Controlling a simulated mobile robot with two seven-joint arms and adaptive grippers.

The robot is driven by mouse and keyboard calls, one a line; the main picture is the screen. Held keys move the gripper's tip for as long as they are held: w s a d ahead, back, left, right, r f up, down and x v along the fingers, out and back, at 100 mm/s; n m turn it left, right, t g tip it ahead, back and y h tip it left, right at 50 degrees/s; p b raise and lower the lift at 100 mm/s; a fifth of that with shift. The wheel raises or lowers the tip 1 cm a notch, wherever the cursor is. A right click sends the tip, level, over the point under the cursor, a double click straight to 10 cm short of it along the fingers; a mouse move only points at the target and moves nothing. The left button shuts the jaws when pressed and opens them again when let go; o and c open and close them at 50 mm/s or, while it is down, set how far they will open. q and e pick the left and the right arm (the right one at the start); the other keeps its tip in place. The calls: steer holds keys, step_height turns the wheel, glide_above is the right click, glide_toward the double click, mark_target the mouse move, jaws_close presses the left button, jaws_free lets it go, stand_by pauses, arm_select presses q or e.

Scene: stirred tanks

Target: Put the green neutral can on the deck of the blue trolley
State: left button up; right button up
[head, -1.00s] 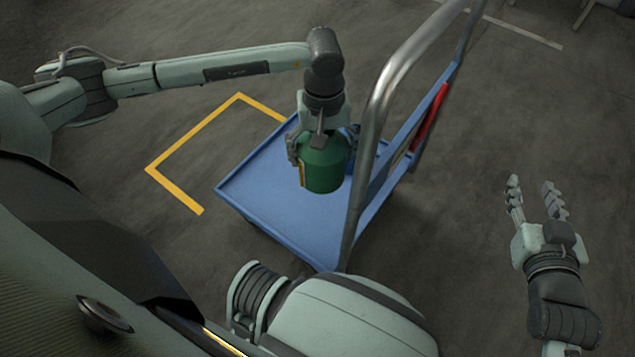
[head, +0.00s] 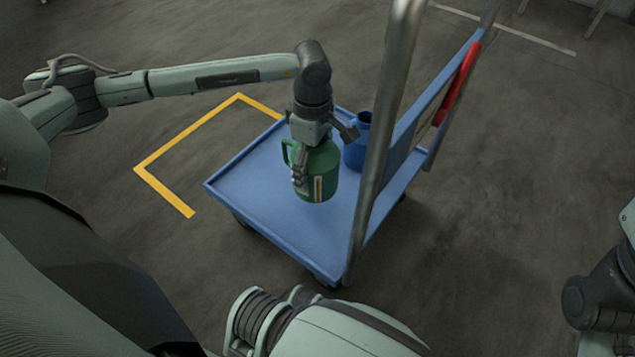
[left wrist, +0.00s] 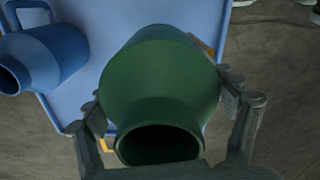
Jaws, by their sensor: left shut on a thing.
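The green can (head: 322,178) is upright in my left gripper (head: 316,170), over the deck of the blue trolley (head: 262,200). I cannot tell whether its base touches the deck. A handle shows on its left side and a pale label with an orange edge on its front. In the left wrist view the green can (left wrist: 160,85) sits between the two fingers (left wrist: 168,112), its dark open mouth towards the camera, with the blue deck (left wrist: 100,30) behind it. My right arm shows only in part at the right edge; its fingers are out of view.
A blue can (head: 357,147) stands on the deck right behind the green one; it also shows in the left wrist view (left wrist: 45,55). The trolley's metal push handle (head: 382,130) rises close on the right. The deck's left and front parts are clear. Yellow floor lines (head: 185,138) lie left.

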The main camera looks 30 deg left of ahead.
mark_target(313, 155)
arm_select(q)
steer(key=shift+f+b, duration=1.2)
steer(key=shift+f, duration=3.2)
steer(key=shift+f, duration=0.1)
steer(key=o, duration=1.8)
steer(key=shift+f, duration=0.1)
steer(key=shift+c, duration=0.2)
step_height(313, 155, up, 12)
steer(key=p, duration=0.3)
steer(key=shift+p, duration=0.3)
